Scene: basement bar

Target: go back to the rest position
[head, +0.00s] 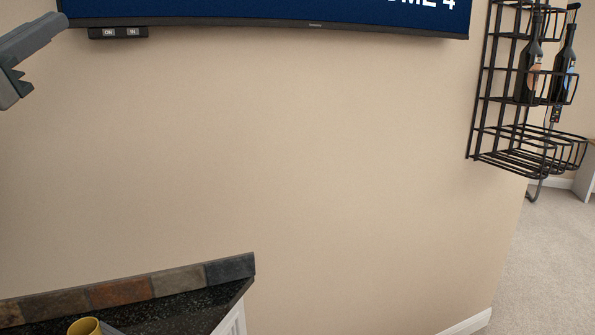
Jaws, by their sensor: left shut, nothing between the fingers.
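My left gripper (14,88) shows as grey parts at the upper left edge, raised in front of the wall. It is shut and empty, and the picture's edge cuts off part of it. It is well above the counter and touches nothing that I can see. My right gripper is not in view.
A dark speckled counter (165,312) with a slate-tiled edge is at the lower left, with a yellow cup (84,327) on it. A screen (270,10) hangs above. A black wire rack (525,150) with bottles hangs at right. Carpet (545,260) is clear at lower right.

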